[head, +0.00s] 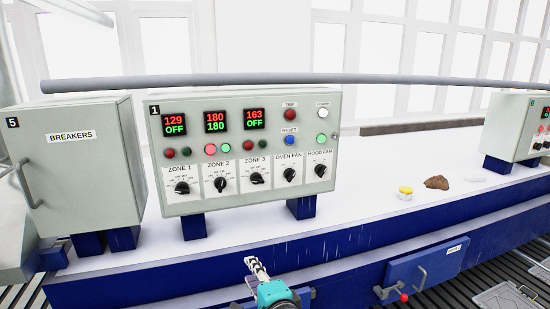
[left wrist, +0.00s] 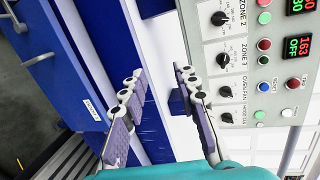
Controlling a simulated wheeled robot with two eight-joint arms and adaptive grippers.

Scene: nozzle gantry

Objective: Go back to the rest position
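My left gripper (head: 257,268) shows low in the middle of the head view, in front of the blue base and below the control panel. In the left wrist view the two fingers of this gripper (left wrist: 158,85) stand apart with nothing between them, so it is open and empty. The grey control panel (head: 245,149) stands upright above and beyond it. It also shows at the right of the left wrist view (left wrist: 246,73), apart from the fingers. My right gripper is in neither view.
A grey breakers cabinet (head: 85,175) stands left of the panel. A long grey rail (head: 300,78) runs behind. A yellow-capped jar (head: 405,193) and a brown lump (head: 437,183) lie on the white top to the right. A blue drawer (head: 425,272) with handles is low at the right.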

